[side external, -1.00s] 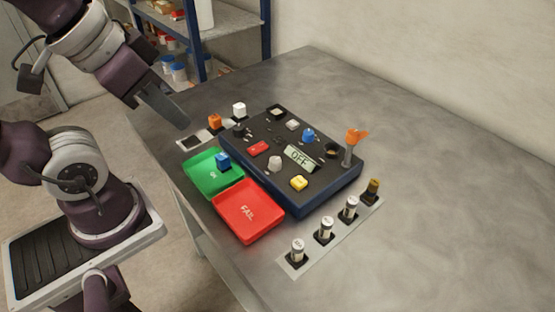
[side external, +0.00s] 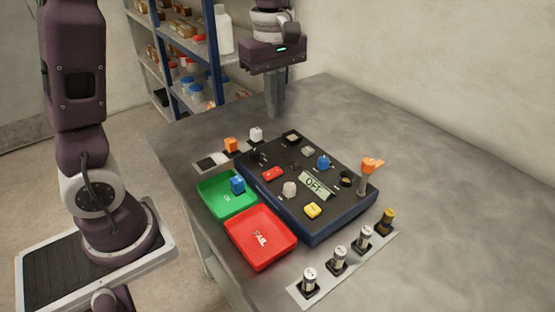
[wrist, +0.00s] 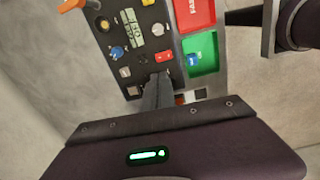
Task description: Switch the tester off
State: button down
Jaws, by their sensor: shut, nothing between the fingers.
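The tester (side external: 330,222) is a dark-topped box with blue sides on the table; it also shows in the wrist view (wrist: 118,48). Its display (side external: 314,186) reads OFF. On its top are a red switch (side external: 272,174), a blue knob (side external: 324,162), a yellow button (side external: 313,210), a pale knob (side external: 289,189) and an orange-topped lever (side external: 371,166) at the right corner. My gripper (side external: 274,113) is shut and empty, pointing down above the tester's far end. In the wrist view its fingers (wrist: 158,88) cover part of the panel's near end.
A green tray (side external: 212,205) holding a blue block (side external: 237,184) and a red FAIL tray (side external: 270,250) stand left of the tester. Several cylinders stand on a strip (side external: 300,292) in front. The table's right side is clear.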

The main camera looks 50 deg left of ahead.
aim_at(276, 171)
jog(key=shift+w+a+f+n, duration=0.15)
jog(key=shift+w+f+n, duration=0.1)
jog(key=shift+w+n, duration=0.05)
jog(key=shift+f, duration=0.1)
notch_tip(276, 171, down, 14)
jog(key=shift+r, duration=0.1)
dwell(0.3)
jog(key=shift+f, duration=0.25)
jog(key=shift+s, duration=0.1)
